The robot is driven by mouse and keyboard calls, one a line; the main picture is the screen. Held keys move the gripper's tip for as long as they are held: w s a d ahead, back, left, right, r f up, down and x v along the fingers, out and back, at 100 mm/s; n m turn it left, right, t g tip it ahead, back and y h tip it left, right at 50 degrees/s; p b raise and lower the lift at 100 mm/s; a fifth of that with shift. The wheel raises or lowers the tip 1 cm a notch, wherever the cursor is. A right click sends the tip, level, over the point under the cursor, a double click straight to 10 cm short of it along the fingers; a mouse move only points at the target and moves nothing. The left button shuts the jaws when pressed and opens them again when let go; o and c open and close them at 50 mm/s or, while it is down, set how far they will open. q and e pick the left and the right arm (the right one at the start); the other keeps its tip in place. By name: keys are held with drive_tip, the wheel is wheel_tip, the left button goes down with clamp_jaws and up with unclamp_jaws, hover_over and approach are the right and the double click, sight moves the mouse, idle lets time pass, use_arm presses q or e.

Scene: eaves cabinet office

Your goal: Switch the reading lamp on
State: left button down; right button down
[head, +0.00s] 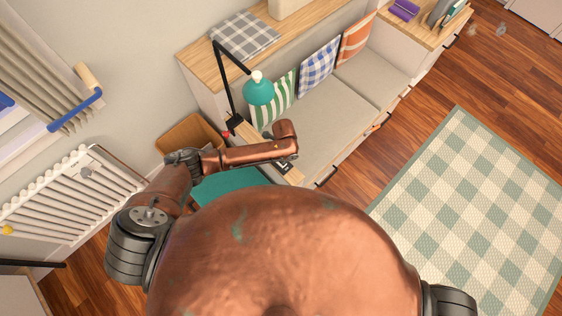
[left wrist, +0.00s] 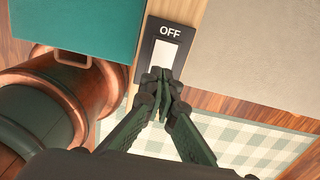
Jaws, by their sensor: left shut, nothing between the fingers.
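The reading lamp (head: 258,92) has a teal shade on a thin black jointed arm and stands beside the bench seat. No glow shows from it. A black switch plate (left wrist: 148,48) with a white rocker (left wrist: 163,56) lies on a pale wooden strip in the left wrist view and reads OFF. My left gripper (left wrist: 160,76) is shut and empty, its dark fingertips over the lower end of the rocker. Whether they touch it, I cannot tell. In the head view my copper forearm reaches over that strip. My right gripper is out of view.
A grey bench seat (head: 327,114) with striped and checked cushions lies beside the strip. A teal surface (left wrist: 85,25) is left of the switch. A wooden box (head: 186,134), a white radiator (head: 70,200) and a checked rug (head: 470,210) are around.

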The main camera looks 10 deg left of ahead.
use_arm(q)
drive_tip(key=shift+f+b, duration=0.65)
drive_tip(key=shift+f, duration=0.45)
idle(0.8)
drive_tip(key=shift+r, duration=0.1)
wheel_tip(320, 180, up, 7)
drive_tip(key=p, duration=0.7)
idle(0.3)
idle(0.3)
